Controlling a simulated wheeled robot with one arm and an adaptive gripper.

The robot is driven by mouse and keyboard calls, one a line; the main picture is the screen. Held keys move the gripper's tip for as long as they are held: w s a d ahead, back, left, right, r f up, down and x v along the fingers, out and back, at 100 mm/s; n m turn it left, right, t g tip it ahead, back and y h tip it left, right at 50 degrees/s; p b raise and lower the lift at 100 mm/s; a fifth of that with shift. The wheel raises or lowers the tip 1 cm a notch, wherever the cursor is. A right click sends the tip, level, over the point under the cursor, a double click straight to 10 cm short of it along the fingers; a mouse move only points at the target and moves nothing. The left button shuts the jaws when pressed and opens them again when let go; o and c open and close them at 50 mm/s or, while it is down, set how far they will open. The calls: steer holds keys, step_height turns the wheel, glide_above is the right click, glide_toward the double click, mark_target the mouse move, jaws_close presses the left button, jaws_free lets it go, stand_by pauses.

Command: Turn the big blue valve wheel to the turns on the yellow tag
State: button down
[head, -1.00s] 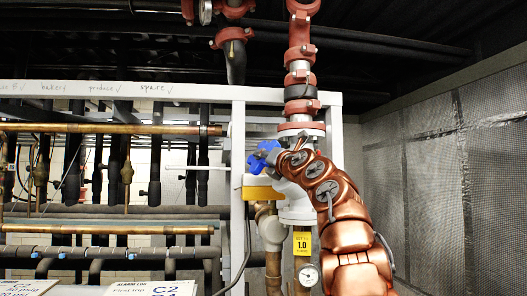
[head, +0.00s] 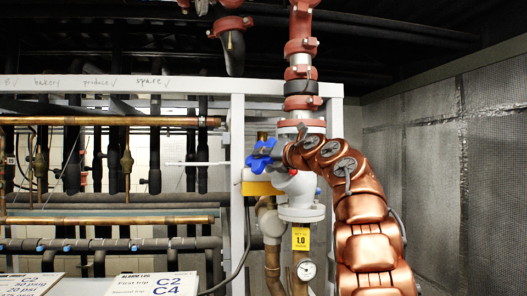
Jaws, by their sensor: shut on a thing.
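The blue valve wheel (head: 262,156) is on the left side of the white valve body (head: 301,198), upright and seen nearly edge-on. My gripper (head: 279,154) comes in from the right, in front of the valve, and is shut on the wheel's rim. The dark fingers and wrist hide part of the wheel, and the exact finger contact is too small to see. The yellow tag (head: 300,239) hangs below the valve and reads 1.0, with smaller print too small to read.
A round gauge (head: 306,270) sits below the tag. A red-coupled pipe (head: 300,60) rises above the valve. White frame posts (head: 237,160) stand beside it. Copper and black pipes fill the left. Sign cards (head: 155,284) are at lower left. A grey panel wall (head: 430,180) is at right.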

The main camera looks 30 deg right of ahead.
steer(key=shift+n+g+y+p, duration=0.4)
steer(key=shift+g+p, duration=0.2)
steer(key=shift+p, duration=0.45)
steer(key=shift+f, duration=0.1)
steer(key=c, duration=1.3)
jaws_free()
steer(key=shift+d, duration=0.1)
steer(key=shift+s, duration=0.1)
steer(key=shift+s+r, duration=0.25)
steer(key=shift+s, duration=0.1)
steer(key=shift+s+d, duration=0.15)
steer(key=shift+s, duration=0.35)
steer(key=shift+s+d+r, duration=0.2)
steer(key=shift+s+d, duration=0.1)
steer(key=shift+s, duration=1.35)
steer(key=shift+s+d+r, duration=0.15)
steer(key=shift+s+d, duration=0.1)
steer(key=shift+s, duration=1.4)
steer(key=shift+s+d+r, duration=0.2)
steer(key=shift+s+d, duration=0.1)
steer(key=shift+s, duration=1.35)
